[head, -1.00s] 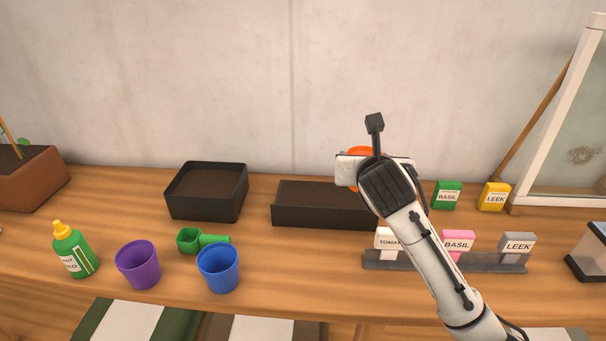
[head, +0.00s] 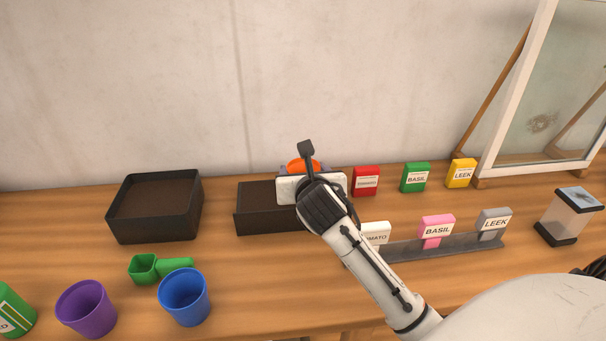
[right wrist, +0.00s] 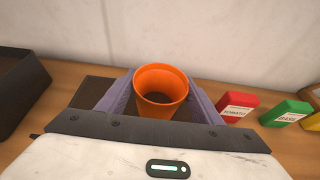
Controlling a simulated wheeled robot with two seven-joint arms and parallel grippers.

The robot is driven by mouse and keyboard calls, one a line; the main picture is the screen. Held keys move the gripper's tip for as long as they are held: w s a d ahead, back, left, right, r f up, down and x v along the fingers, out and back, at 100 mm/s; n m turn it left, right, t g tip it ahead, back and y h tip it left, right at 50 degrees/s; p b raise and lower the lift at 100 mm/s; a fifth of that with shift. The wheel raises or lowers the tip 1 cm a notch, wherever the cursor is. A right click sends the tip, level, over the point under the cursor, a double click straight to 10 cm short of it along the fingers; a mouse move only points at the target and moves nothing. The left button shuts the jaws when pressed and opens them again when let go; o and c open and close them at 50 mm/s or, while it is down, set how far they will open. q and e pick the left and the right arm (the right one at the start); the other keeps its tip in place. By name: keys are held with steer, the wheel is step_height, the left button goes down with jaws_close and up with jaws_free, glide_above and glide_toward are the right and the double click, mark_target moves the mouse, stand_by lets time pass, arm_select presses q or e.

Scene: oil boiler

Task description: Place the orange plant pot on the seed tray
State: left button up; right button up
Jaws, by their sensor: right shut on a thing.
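The orange plant pot (head: 303,164) shows just above my right gripper (head: 302,170) in the head view, mostly hidden behind it. In the right wrist view the pot (right wrist: 161,84) is upright and empty, between the two purple-grey fingers, and the gripper is shut on it. The long, low dark tray (head: 262,218) is at the back middle, its right part hidden by my gripper. A square black tray (head: 152,238) with soil stands to its left. I cannot tell whether the pot touches the long tray. My left gripper is not in view.
Red (head: 366,181), green (head: 416,177) and yellow (head: 461,173) seed packets stand at the back right. A grey rack (head: 400,251) with labels is in front. Purple (head: 87,308) and blue (head: 184,297) pots and a green scoop (head: 160,268) are at the front left. A wall closes the back.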

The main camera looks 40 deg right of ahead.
steer(key=o, duration=1.1)
steer(key=shift+f, duration=0.25)
steer(key=shift+s+a+r, duration=0.1)
steer(key=shift+s+r, duration=0.05)
steer(key=shift+r, duration=0.1)
steer(key=p+v, duration=0.1)
steer(key=v, duration=1)
steer(key=shift+s, duration=0.25)
steer(key=shift+a, duration=0.1)
